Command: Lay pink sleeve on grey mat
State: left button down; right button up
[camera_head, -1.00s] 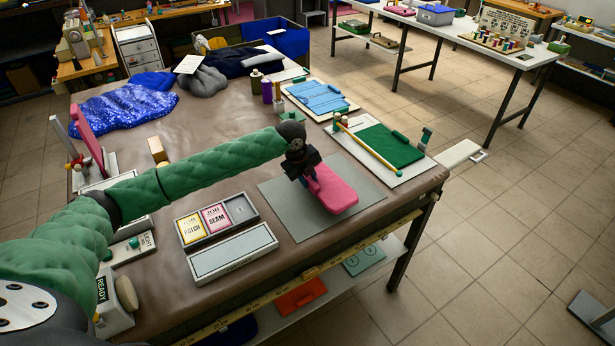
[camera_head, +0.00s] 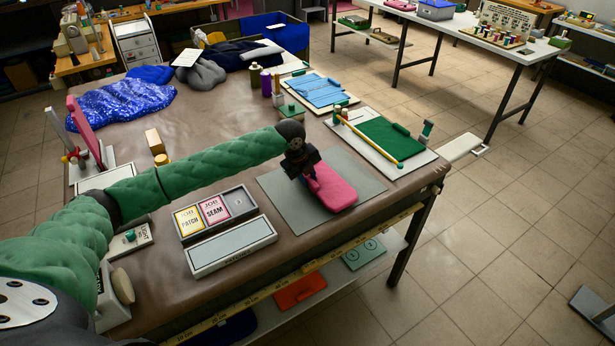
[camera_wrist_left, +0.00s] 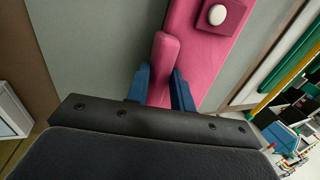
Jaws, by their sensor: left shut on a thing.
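In the left wrist view the pink sleeve (camera_wrist_left: 202,58) has a raised pink ridge and a pink square with a white button. My left gripper (camera_head: 306,178) is above the mat at the sleeve's far left end. In the left wrist view its blue fingers (camera_wrist_left: 160,88) are shut on the ridge, one on each side. My right gripper is not in view.
A tray with yellow and pink cards (camera_head: 215,210) and a long pale box (camera_head: 231,246) lie left of the mat. A green board (camera_head: 388,142) with a yellow rod is behind it. Blue sequined fabric (camera_head: 120,102) lies at the back left. The table's front edge is close to the mat.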

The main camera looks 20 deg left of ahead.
pick_arm(q)
jog(key=shift+f, duration=0.35)
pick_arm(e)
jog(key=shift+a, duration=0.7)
pick_arm(q)
jog(key=shift+f, duration=0.1)
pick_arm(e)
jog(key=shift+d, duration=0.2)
